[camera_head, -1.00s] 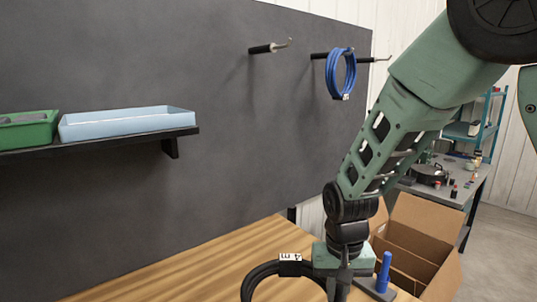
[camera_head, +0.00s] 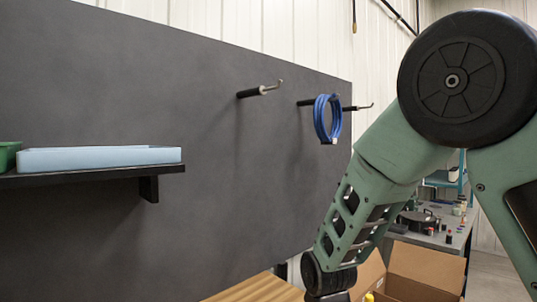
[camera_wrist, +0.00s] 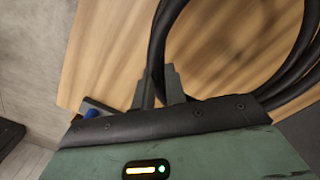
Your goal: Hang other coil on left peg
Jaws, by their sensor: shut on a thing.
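The black coil (camera_wrist: 178,28) shows in the wrist view, over the wooden bench top. My gripper (camera_wrist: 160,85) is shut on one side of the coil's bundle; whether the coil touches the bench is unclear. The coil and gripper are out of the head view. In the head view the left peg (camera_head: 260,90) is bare and sticks out from the dark panel with an upturned hook tip. The right peg (camera_head: 355,107) carries the blue coil (camera_head: 319,119), which hangs from it.
A shelf (camera_head: 100,173) on the panel's left holds a pale blue tray (camera_head: 98,157) and a green bin (camera_head: 8,155). The wooden bench (camera_head: 258,290) lies below. An open cardboard box (camera_head: 425,270) stands at lower right. A blue-topped item (camera_wrist: 91,113) sits beside my gripper.

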